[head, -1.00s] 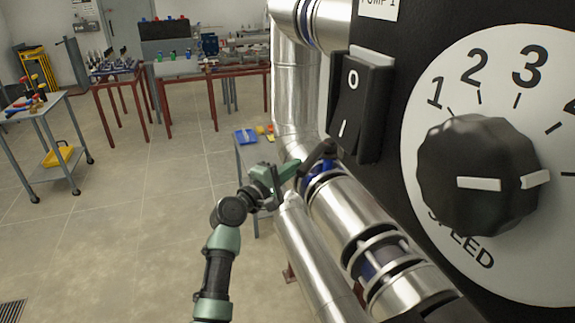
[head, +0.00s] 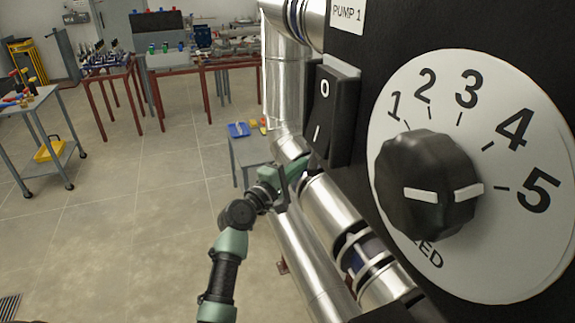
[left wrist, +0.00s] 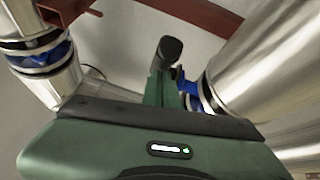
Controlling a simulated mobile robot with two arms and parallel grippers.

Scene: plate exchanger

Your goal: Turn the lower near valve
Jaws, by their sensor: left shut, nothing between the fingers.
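The valve on the lower silver pipe has a blue body (left wrist: 190,90), seen in the left wrist view just right of my left gripper's fingers. A black, round-ended handle (left wrist: 170,50) shows just beyond the fingers. My left gripper (head: 296,174) is shut and empty; its green fingers (left wrist: 160,92) also show in the left wrist view. They are close to the handle, but I cannot tell whether they touch it. In the head view the gripper and switch hide most of this valve. My right gripper is not in view.
A black pump panel (head: 400,60) with a rocker switch (head: 325,110) and speed dial (head: 425,185) fills the right, close to the arm. Another blue fitting (left wrist: 45,55) sits at left in the wrist view. Open floor (head: 130,230) lies to the left.

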